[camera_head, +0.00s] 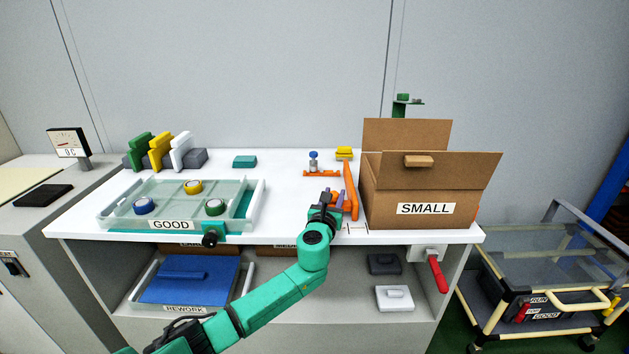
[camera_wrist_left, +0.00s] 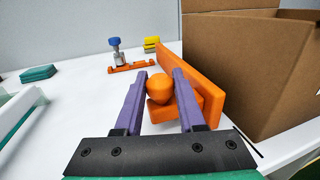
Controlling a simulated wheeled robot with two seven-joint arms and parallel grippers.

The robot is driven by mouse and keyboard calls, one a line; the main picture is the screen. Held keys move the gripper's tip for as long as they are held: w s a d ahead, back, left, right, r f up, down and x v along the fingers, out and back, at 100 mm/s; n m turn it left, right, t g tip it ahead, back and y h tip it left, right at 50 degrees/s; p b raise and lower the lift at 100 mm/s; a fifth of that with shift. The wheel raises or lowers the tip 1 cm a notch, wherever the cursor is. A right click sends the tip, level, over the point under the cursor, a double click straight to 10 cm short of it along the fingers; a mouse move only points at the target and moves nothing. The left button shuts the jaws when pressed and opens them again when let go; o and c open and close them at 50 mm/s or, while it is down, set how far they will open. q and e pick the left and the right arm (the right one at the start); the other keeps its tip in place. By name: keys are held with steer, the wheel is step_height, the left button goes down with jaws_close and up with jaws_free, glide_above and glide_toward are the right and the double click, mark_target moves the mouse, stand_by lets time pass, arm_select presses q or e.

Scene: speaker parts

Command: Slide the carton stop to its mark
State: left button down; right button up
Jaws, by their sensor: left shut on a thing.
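The carton stop (camera_head: 352,188) is an orange upright plate with a foot and a round knob, on the white table just left of the cardboard carton (camera_head: 380,200). It also shows in the left wrist view (camera_wrist_left: 196,68), its plate alongside the carton wall; I cannot tell whether they touch. My left gripper (camera_head: 334,196) reaches in from the front. In the left wrist view its purple fingers (camera_wrist_left: 158,84) are shut on the stop's orange knob. Thin dark lines (camera_head: 356,226) lie on the table near its front edge, by the carton's near left corner. My right gripper is not in view.
An orange fixture with a blue-topped part (camera_head: 313,160) and yellow blocks (camera_head: 344,153) stand behind. A clear GOOD tray (camera_head: 110,216) with several round parts lies left. A red-handled lever (camera_head: 437,274) hangs below the table's right front edge. The middle of the tabletop is clear.

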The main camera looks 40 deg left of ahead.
arm_select(q)
steer(key=shift+w+d+f, duration=0.15)
steer(key=shift+w+d, duration=0.45)
steer(key=shift+d, duration=0.3)
steer(key=shift+c, duration=2.1)
jaws_free()
steer(key=v, duration=1.4)
steer(key=shift+s+p, duration=0.25)
steer(key=shift+p, duration=0.15)
